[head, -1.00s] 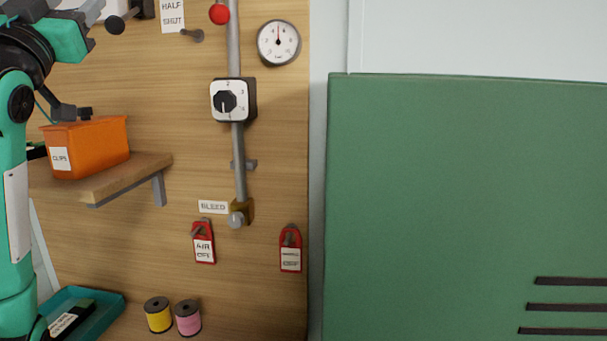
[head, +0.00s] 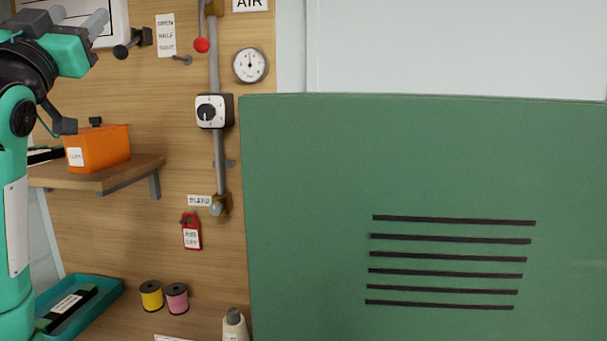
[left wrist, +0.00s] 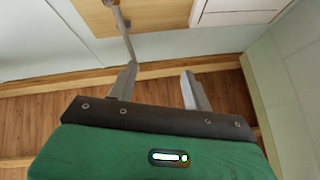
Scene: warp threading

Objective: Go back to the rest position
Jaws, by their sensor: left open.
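My left gripper (head: 78,16) is at the top left of the head view, raised in front of the wooden board. Its two grey fingers are apart, with nothing visible between them. My left arm stands upright along the left edge of the head view. My right gripper is not in view.
A green panel (head: 440,150) with dark slots fills the right. The board (head: 110,215) carries a gauge (head: 250,65), a dial box (head: 211,111) and a red tag (head: 191,232). An orange bin (head: 105,146) sits on a shelf (head: 130,170); spools (head: 151,297) stand below.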

